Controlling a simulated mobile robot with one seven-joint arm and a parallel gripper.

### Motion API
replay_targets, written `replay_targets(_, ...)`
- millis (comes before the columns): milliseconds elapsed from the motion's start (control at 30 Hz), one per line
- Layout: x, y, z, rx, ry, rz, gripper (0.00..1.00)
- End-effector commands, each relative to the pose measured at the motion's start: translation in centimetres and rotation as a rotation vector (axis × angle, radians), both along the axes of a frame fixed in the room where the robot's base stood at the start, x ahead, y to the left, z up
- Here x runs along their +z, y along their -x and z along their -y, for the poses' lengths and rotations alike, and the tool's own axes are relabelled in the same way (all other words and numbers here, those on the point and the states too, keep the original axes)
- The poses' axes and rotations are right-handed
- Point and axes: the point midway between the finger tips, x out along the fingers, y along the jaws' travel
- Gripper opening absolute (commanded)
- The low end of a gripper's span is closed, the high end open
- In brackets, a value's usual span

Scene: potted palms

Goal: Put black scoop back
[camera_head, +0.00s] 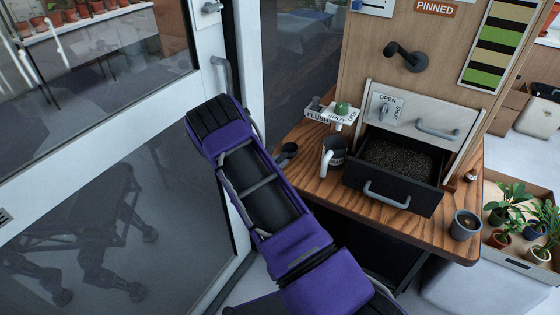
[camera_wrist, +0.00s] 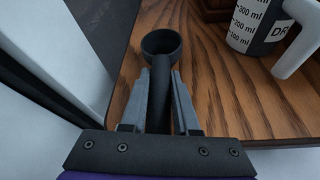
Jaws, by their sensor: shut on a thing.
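The black scoop (camera_wrist: 162,44) shows in the wrist view, its round cup at the top and its handle running down between my fingers. My gripper (camera_wrist: 160,85) is shut on the scoop's handle. In the head view the scoop's cup (camera_head: 288,151) shows at the left end of the wooden counter (camera_head: 300,185), beside my purple arm. The arm hides my gripper there. The cup is over or on the counter near its left edge; I cannot tell if it touches.
A measuring jug (camera_head: 332,158) stands close to the right of the scoop. An open drawer (camera_head: 390,185) of dark granules juts over the counter. A small pot (camera_head: 465,225) stands at the right corner. A glass door (camera_head: 110,200) is on the left.

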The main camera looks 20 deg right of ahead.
Motion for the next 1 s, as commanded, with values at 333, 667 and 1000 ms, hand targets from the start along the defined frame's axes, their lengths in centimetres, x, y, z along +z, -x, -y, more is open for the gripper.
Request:
replay_targets(333, -0.5, 0.0, 0.0, 0.0, 0.0, 0.0, 0.43)
replay_targets(667, -0.5, 0.0, 0.0, 0.0, 0.0, 0.0, 0.64)
replay_targets(1000, 0.8, 2.0, -2.3, 0.003, 0.0, -0.002, 0.64)
